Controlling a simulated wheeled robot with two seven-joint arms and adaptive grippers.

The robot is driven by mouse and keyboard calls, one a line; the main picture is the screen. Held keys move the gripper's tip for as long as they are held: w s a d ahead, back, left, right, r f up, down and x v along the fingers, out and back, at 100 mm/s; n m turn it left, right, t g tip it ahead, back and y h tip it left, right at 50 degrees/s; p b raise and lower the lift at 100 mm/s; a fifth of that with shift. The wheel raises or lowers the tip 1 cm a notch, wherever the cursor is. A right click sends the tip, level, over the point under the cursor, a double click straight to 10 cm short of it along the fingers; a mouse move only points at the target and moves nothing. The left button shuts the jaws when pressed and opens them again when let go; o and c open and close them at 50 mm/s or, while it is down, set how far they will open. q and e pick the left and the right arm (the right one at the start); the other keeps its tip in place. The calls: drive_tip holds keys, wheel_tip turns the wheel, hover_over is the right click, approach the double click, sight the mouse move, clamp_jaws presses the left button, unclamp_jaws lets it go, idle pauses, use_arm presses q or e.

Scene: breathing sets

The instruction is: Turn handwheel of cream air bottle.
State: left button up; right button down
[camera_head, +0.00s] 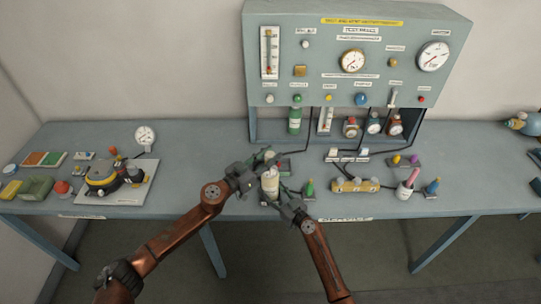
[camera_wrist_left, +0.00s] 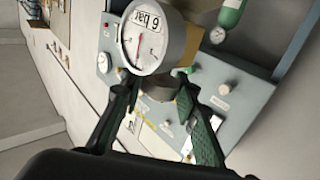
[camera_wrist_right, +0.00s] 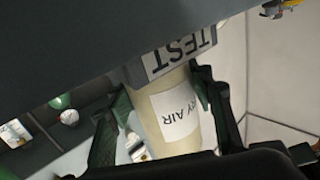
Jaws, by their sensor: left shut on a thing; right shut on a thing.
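The cream air bottle (camera_head: 270,184) stands upright near the table's front edge. In the right wrist view it (camera_wrist_right: 173,82) carries a white label ending in "RY AIR". My right gripper (camera_head: 286,206) is shut on its body, with one finger on each side. My left gripper (camera_head: 264,164) is at the bottle's top. I cannot make out the handwheel itself; the gauge and fingers hide that spot.
A green bottle (camera_head: 310,188) and a yellow manifold (camera_head: 355,186) are to the right. A yellow-and-black breathing set (camera_head: 103,176) lies at the left. Clear tabletop lies between it and my left arm.

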use_arm(q)
drive_tip(key=shift+r+n+t+y, duration=0.1)
drive_tip(key=shift+n+t+y, duration=0.2)
drive_tip(key=shift+y, duration=0.1)
drive_tip(key=shift+c, duration=0.4)
drive_tip(key=shift+d+r, duration=0.1)
drive_tip(key=n+t+y, duration=0.3)
drive_tip(key=y, duration=0.1)
drive_tip(key=shift+d+n+y, duration=0.15)
drive_tip(key=shift+n+y, duration=0.15)
drive_tip(key=shift+n, duration=0.1)
drive_tip(key=shift+w+a+n+t+y, duration=0.1)
drive_tip(key=shift+n+t+y, duration=0.15)
drive_tip(key=shift+n+y, duration=0.9)
drive_tip(key=shift+s+a+n+t+y, duration=0.15)
drive_tip(key=shift+n+t+y, duration=0.25)
drive_tip(key=shift+y, duration=1.25)
drive_tip(key=shift+w+a+n+t+y, duration=0.1)
drive_tip(key=shift+w+n+t+y, duration=0.05)
drive_tip(key=shift+n+y, duration=1.05)
drive_tip(key=shift+y, duration=0.3)
drive_tip(key=o, duration=1.2)
drive_tip(key=shift+f, duration=0.2)
drive_tip(key=shift+m, duration=0.35)
